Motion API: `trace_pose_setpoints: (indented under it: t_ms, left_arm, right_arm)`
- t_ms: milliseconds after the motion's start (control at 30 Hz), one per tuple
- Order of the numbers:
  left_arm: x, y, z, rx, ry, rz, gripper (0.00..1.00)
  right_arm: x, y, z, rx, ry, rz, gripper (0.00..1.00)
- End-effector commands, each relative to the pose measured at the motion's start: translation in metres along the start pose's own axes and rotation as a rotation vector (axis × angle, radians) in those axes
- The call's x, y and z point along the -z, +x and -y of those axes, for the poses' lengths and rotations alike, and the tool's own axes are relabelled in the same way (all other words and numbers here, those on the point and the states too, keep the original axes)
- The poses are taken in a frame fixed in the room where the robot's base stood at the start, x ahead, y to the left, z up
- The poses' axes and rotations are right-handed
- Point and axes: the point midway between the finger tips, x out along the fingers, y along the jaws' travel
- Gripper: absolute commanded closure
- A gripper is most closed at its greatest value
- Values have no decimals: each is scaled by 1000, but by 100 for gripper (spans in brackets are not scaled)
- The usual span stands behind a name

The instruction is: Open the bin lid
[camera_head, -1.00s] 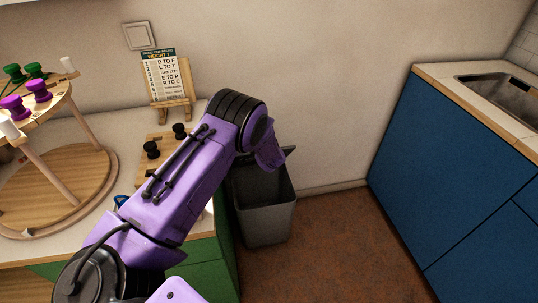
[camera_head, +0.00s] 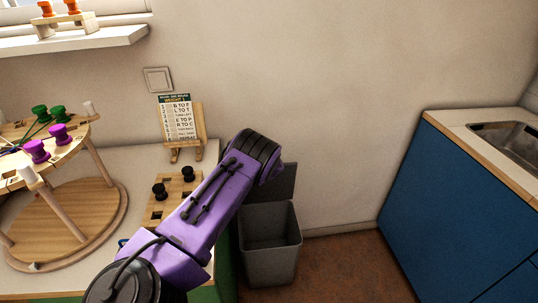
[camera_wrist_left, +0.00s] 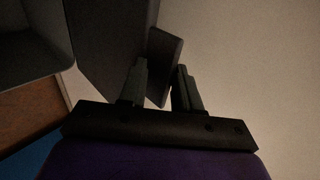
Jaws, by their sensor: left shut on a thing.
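The grey bin (camera_head: 270,250) stands on the floor at the right end of the green cabinet. Its top is open and I see into it. The dark lid (camera_head: 285,182) is raised steeply at the bin's back, by the wall. In the left wrist view, the lid (camera_wrist_left: 108,40) hangs beside the bin's opening (camera_wrist_left: 35,45). My left gripper (camera_wrist_left: 161,68) is shut on the lid's handle tab (camera_wrist_left: 164,55), which sits between its fingers. In the head view my purple left arm hides this gripper. My right gripper is out of view.
A worktop to the left holds a round wooden stand (camera_head: 65,215) with spools, a peg board (camera_head: 170,207) and a card on an easel (camera_head: 176,118). A blue sink cabinet (camera_head: 450,210) stands right. Floor between bin and cabinet is clear.

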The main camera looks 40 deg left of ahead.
Motion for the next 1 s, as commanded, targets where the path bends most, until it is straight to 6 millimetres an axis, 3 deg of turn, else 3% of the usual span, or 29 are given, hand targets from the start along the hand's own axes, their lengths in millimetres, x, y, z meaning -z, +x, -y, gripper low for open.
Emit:
trace_pose_setpoints:
  t_ms: [267, 300, 533, 633, 1000]
  left_arm:
    - [-1, 1, -4, -6, -2, 0, 100]
    - [-1, 1, -4, -6, -2, 0, 65]
    - [0, -1, -4, -7, 1, 0, 65]
    - [1, -12, -3, -7, 2, 0, 65]
    - [1, -90, 0, 2, 0, -3, 65]
  right_arm:
    - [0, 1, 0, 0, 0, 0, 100]
    - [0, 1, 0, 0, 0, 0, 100]
    - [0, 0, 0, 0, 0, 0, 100]
    - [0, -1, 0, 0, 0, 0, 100]
    - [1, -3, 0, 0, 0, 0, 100]
